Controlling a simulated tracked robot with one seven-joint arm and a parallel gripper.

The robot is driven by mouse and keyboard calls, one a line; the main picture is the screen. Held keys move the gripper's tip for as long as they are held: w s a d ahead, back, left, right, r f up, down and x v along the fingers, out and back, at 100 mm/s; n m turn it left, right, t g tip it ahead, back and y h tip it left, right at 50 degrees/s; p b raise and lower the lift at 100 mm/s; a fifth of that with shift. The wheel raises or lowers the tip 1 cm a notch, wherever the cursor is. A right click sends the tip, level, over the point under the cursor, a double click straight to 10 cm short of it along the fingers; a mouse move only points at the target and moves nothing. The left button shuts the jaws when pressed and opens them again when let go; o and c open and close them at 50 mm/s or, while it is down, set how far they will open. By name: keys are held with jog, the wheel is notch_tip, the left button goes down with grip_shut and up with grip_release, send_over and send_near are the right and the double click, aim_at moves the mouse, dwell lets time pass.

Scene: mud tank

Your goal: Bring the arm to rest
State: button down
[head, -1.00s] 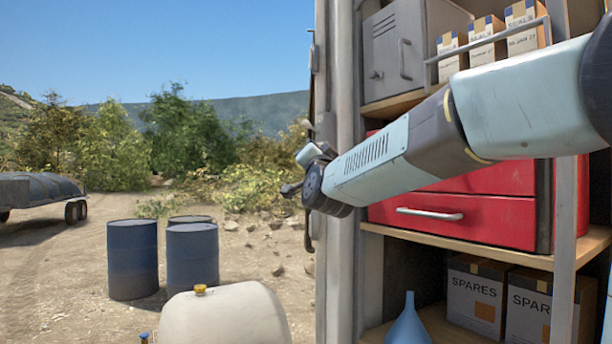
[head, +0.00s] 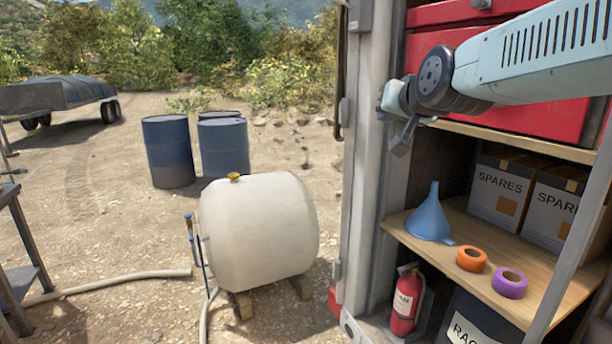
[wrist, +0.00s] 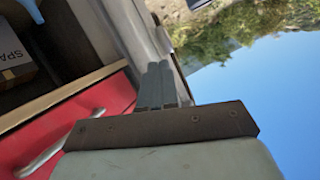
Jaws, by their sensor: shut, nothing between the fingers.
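My arm reaches in from the right in the head view, pale blue-green with dark joints. My gripper (head: 403,145) is small there, beside the open cabinet's left post and just in front of the shelves. In the wrist view, its two grey fingers (wrist: 161,80) lie side by side, closed, with nothing visible between them.
The red drawers (head: 497,75) are close behind my wrist. Below them, a shelf (head: 465,220) holds a blue funnel (head: 430,216), orange tape (head: 471,259), purple tape (head: 509,284) and SPARES boxes (head: 497,190). A cream tank (head: 262,232) and blue drums (head: 167,152) stand on open ground left.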

jog(key=s+d+f+g+h, duration=0.1)
jog(key=s+d+f+g, duration=0.2)
jog(key=s+f, duration=0.5)
jog(key=s+d+f+n+g+h, duration=0.1)
jog(key=s+d+f+g, duration=0.3)
jog(key=s+f, duration=0.3)
jog(key=s+g, duration=0.1)
jog(key=s, duration=0.4)
jog(key=shift+f+n, duration=0.3)
jog(key=shift+f, duration=0.1)
jog(key=shift+s+d, duration=0.1)
jog(key=shift+d, duration=0.05)
